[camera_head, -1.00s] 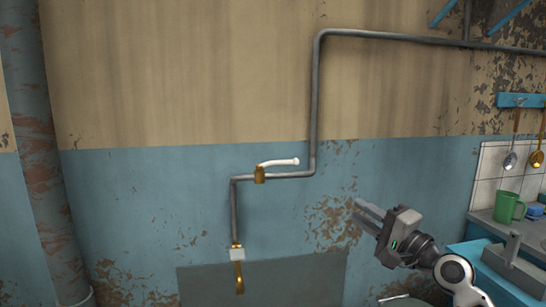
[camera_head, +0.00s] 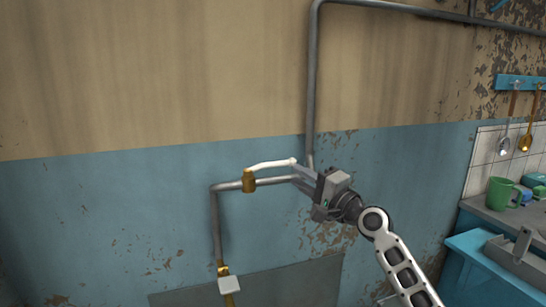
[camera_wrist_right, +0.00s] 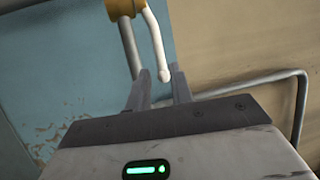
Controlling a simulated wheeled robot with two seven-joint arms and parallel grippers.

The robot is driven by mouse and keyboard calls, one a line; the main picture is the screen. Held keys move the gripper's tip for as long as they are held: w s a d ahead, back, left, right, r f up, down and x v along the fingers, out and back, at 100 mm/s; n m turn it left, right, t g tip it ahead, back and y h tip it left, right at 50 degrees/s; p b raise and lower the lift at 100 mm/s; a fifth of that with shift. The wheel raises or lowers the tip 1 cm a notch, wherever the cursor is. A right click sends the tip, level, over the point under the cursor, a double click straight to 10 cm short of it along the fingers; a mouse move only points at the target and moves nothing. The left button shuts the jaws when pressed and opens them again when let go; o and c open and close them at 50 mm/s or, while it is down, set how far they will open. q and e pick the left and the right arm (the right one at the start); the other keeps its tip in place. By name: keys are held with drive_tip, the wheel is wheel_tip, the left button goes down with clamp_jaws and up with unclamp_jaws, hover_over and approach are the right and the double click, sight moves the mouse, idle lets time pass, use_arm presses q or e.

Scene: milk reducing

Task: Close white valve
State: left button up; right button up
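The white valve handle (camera_head: 272,164) sticks out to the right from a brass valve body (camera_head: 249,181) on the grey wall pipe. My right gripper (camera_head: 299,174) is at the handle's free right end in the head view. In the right wrist view the handle (camera_wrist_right: 155,45) hangs from the brass body (camera_wrist_right: 122,8), and its rounded tip lies between the two fingertips of my right gripper (camera_wrist_right: 160,80). The fingers are apart, with a gap visible on both sides of the tip. My left gripper is in neither view.
The grey pipe (camera_head: 312,80) rises from the valve and runs right along the wall. A second fitting with a white block (camera_head: 229,285) is below on the pipe. A counter with a green mug (camera_head: 501,193) stands at the right.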

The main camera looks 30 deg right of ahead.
sight(281, 165)
drive_tip(key=x, duration=1)
drive_tip(key=shift+p, duration=0.3)
drive_tip(key=shift+c, duration=0.2)
clamp_jaws()
